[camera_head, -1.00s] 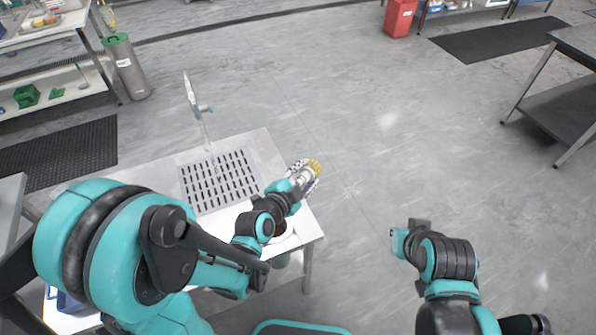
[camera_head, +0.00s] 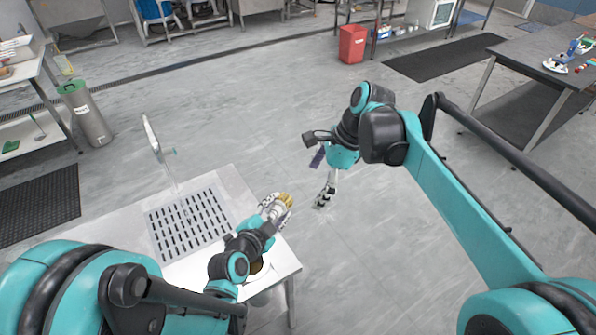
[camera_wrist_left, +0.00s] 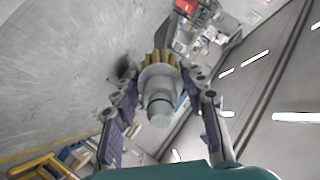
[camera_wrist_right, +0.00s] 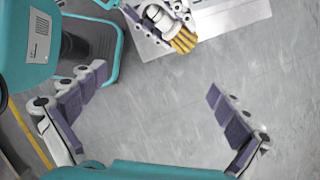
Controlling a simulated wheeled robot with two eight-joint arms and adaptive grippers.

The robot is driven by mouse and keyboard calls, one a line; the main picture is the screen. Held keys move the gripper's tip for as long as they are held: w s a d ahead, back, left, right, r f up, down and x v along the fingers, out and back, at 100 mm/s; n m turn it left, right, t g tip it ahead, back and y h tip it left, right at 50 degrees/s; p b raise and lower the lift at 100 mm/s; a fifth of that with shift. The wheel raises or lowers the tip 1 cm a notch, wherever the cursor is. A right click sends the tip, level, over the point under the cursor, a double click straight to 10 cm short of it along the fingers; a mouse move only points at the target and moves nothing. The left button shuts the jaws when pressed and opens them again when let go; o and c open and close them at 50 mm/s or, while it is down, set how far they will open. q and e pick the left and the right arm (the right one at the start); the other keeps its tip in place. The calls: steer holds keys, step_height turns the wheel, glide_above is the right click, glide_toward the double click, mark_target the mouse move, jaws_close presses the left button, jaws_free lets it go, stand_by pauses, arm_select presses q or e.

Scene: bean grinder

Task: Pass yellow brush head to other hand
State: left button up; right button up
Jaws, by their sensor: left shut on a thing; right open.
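The yellow brush head (camera_head: 286,199) is at the tip of my left gripper (camera_head: 273,208), above the right edge of the sink table. In the left wrist view the brush head shows yellow bristles and a grey round base (camera_wrist_left: 159,85), with the left gripper's fingers (camera_wrist_left: 160,110) on both sides. My right gripper (camera_head: 325,190) is open and empty, to the right of the brush head and apart from it. In the right wrist view, the right gripper's fingers (camera_wrist_right: 155,100) are spread wide, and the brush head (camera_wrist_right: 184,40) shows at the top beyond them.
The white table (camera_head: 222,180) with a slotted drain grate (camera_head: 188,222) and a tall tap (camera_head: 157,145) lies under my left arm. Open grey floor lies right of it. A red bin (camera_head: 352,43) and a dark table (camera_head: 560,70) stand far off.

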mark_target(279, 201)
steer(key=w+a+m+g+y, duration=0.1)
steer(key=w+a+m+g, duration=0.1)
steer(key=w+a+m, duration=0.25)
steer(key=shift+m, duration=0.25)
steer(key=x, duration=1.2)
steer(key=shift+s+d, duration=0.2)
steer(key=shift+s, duration=0.15)
steer(key=c, duration=0.9)
arm_select(q)
steer(key=o, duration=1.2)
steer(key=shift+c, duration=0.2)
steer(key=shift+s, duration=0.1)
